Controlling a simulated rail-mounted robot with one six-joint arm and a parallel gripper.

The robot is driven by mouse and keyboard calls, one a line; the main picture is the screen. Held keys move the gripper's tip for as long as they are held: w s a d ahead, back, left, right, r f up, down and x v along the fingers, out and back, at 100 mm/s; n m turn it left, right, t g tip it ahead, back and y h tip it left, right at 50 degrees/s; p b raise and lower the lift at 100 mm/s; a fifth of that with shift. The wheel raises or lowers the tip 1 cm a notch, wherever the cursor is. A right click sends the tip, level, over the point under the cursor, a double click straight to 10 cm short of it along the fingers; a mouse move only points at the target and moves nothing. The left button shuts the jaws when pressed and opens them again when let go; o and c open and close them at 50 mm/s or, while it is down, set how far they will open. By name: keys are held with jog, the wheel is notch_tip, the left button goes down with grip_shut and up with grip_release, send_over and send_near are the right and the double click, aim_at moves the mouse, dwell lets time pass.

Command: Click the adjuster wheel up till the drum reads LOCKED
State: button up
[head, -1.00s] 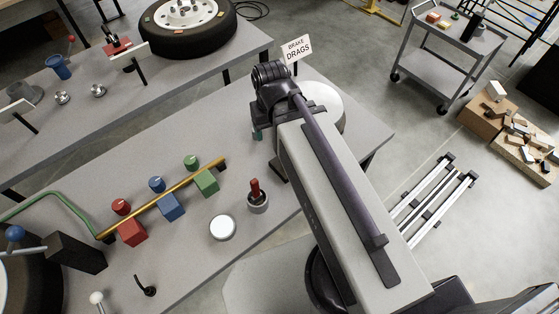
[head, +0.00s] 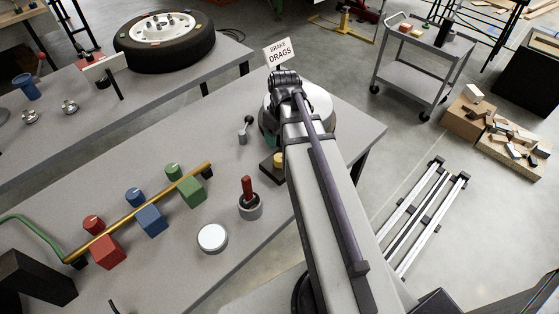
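A round, pale metal drum (head: 318,104) stands at the far right end of the near workbench, largely covered by my arm. A white sign (head: 279,53) reading "BRAKE DRAGS" stands just behind it. The dark wrist end of my arm (head: 286,82) is over the drum's left side. My gripper's fingers are hidden behind the arm, so their opening and any contact do not show. I cannot make out the adjuster wheel or any LOCKED reading. A small block with a yellow top (head: 279,160) sits left of my arm.
On the near bench are a small grey lever (head: 245,130), a red-handled tool in a cup (head: 249,198), a white-topped round tin (head: 212,238) and a brass pipe (head: 140,212) with coloured blocks. A tyre (head: 165,42) lies on the back bench.

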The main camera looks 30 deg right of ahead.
aim_at(280, 157)
jog(key=f+b, duration=0.6)
jog(key=f, duration=0.1)
jog(key=f+b, duration=0.3)
jog(key=b, duration=0.1)
jog(key=shift+a+f, duration=0.25)
jog(key=shift+f, duration=0.1)
jog(key=shift+r, duration=0.15)
jog(key=c, duration=0.9)
